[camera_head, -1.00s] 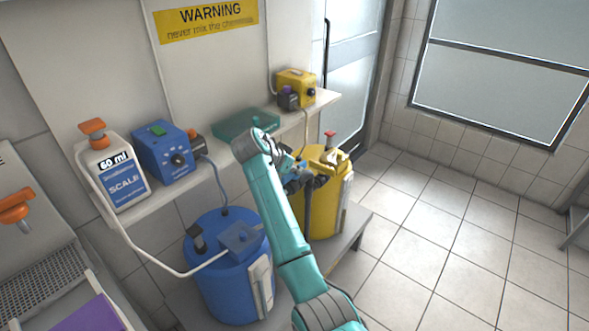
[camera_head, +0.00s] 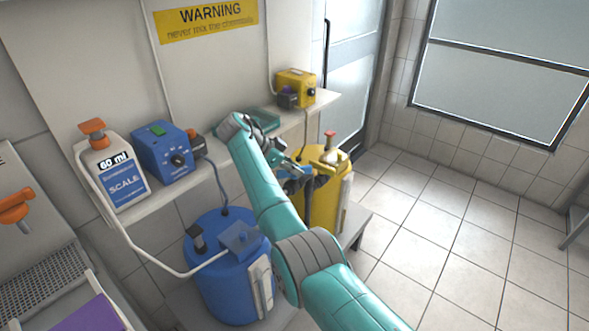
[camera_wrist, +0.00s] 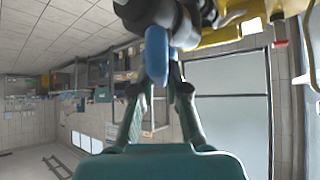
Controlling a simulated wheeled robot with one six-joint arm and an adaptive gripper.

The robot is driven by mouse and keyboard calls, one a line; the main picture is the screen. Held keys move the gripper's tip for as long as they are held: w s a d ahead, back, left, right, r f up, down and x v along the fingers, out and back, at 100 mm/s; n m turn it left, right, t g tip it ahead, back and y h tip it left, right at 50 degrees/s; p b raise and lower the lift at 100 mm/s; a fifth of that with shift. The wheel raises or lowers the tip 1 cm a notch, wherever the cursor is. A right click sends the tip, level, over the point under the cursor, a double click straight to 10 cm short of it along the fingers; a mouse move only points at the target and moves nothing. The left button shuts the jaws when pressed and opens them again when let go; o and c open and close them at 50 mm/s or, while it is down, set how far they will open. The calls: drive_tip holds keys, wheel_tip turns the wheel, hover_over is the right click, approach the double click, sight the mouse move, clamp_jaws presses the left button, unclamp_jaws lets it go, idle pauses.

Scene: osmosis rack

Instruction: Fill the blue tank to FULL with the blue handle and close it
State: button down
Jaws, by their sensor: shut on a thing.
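The blue tank (camera_head: 225,285) stands below the shelf, with a translucent blue box and a black fitting on its lid and a pale strip on its right side; the strip's level cannot be read. My gripper (camera_wrist: 156,75) is shut on a rounded blue piece, seemingly the blue handle (camera_wrist: 156,52). A dark part lies right behind this piece in the wrist view; whether they are joined cannot be told. In the head view, my gripper (camera_head: 298,172) is partly hidden by my arm, by the yellow tank (camera_head: 325,205) and right of the blue tank.
A blue pump box (camera_head: 162,150) with a green button and a white scale bottle (camera_head: 112,172) reading 60 ml stand on the shelf. A yellow box (camera_head: 296,88) is at its far end. A white hose hangs before the blue tank.

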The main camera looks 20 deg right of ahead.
drive_tip(key=shift+m+g, duration=0.7)
drive_tip(key=shift+m, duration=0.2)
idle(0.4)
drive_tip(key=c, duration=1.2)
unclamp_jaws()
drive_tip(key=shift+r, duration=0.1)
wheel_tip(320, 180, up, 10)
drive_tip(key=shift+f, duration=0.1)
